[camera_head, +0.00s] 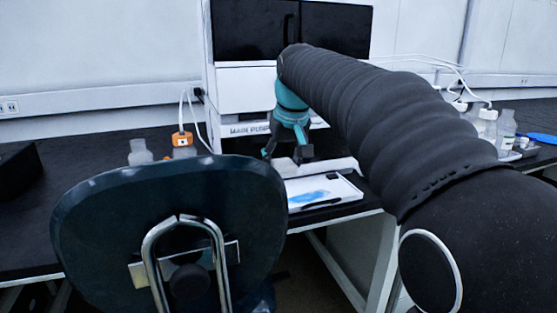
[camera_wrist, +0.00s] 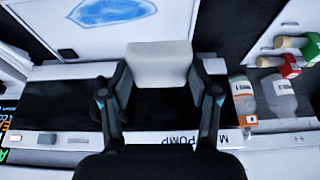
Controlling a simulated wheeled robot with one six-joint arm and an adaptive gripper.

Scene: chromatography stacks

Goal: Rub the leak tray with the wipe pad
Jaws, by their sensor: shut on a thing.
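The wipe pad (camera_wrist: 160,62) is a pale grey-white block in the wrist view. My gripper (camera_wrist: 160,72) is shut on it, with one dark finger at each side. In the head view my gripper (camera_head: 287,154) points down with the pad (camera_head: 285,167) below its fingers, at the left rear of the leak tray. The leak tray (camera_head: 342,187) is white and shallow, with a blue patch (camera_head: 309,196) on its floor. In the wrist view the tray (camera_wrist: 45,30) lies beyond the pad, its blue patch (camera_wrist: 112,10) at the top. Whether the pad touches the tray cannot be told.
A dark chair back (camera_head: 170,225) stands in front of the bench, left of the tray. The instrument stack (camera_head: 243,88) rises behind the tray. Bottles stand at both sides, including an orange-capped one (camera_head: 182,143) and clear ones (camera_head: 506,130) at right.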

